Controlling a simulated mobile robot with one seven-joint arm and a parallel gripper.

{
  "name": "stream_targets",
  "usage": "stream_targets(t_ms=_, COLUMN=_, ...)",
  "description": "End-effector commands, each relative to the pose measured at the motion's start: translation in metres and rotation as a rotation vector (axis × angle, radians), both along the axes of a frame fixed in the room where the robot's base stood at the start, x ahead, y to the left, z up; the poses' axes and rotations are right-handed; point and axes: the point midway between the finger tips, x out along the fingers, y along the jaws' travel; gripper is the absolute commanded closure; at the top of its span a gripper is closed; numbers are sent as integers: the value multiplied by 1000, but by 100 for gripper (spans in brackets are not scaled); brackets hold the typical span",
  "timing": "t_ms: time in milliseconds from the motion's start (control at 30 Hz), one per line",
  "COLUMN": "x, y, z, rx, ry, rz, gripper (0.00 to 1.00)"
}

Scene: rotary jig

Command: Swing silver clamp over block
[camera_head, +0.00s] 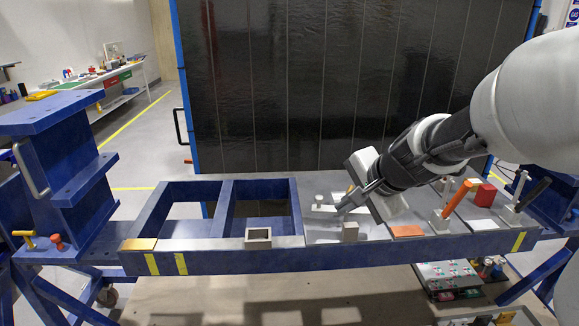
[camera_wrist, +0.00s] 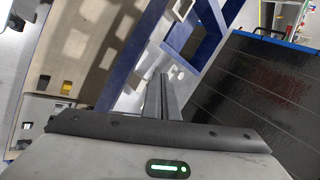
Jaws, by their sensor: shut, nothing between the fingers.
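The silver clamp (camera_head: 324,207) is a pale flat arm with a small upright knob on the grey plate, in the middle of the head view. It also seems to show as a pale bar just past my fingertips in the wrist view (camera_wrist: 178,72). A small grey block (camera_head: 350,232) stands near the plate's front edge, below and right of the clamp. My gripper (camera_head: 340,209) is shut and empty, its fingertips close to the clamp's right end; I cannot tell if they touch. My fingers also show in the wrist view (camera_wrist: 163,82). My gripper hides part of the clamp.
A hollow square block (camera_head: 258,238) sits left on the front rail. To the right stand an orange-handled clamp (camera_head: 455,199), a red block (camera_head: 485,195) and a black-handled clamp (camera_head: 529,197). An orange patch (camera_head: 407,231) lies flat on the plate. A dark panel (camera_head: 330,80) stands behind.

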Motion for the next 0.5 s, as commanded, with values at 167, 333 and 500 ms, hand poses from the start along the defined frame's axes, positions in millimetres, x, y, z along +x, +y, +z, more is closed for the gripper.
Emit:
stream_targets(t_ms=167, x=17, y=-20, z=11, rx=88, ry=-44, rz=-152, gripper=100)
stream_targets(t_ms=333, x=30, y=-15, z=-6, rx=90, ry=-41, rz=-153, gripper=100)
stream_targets(t_ms=500, x=53, y=-7, z=-34, rx=88, ry=-39, rz=-151, gripper=100)
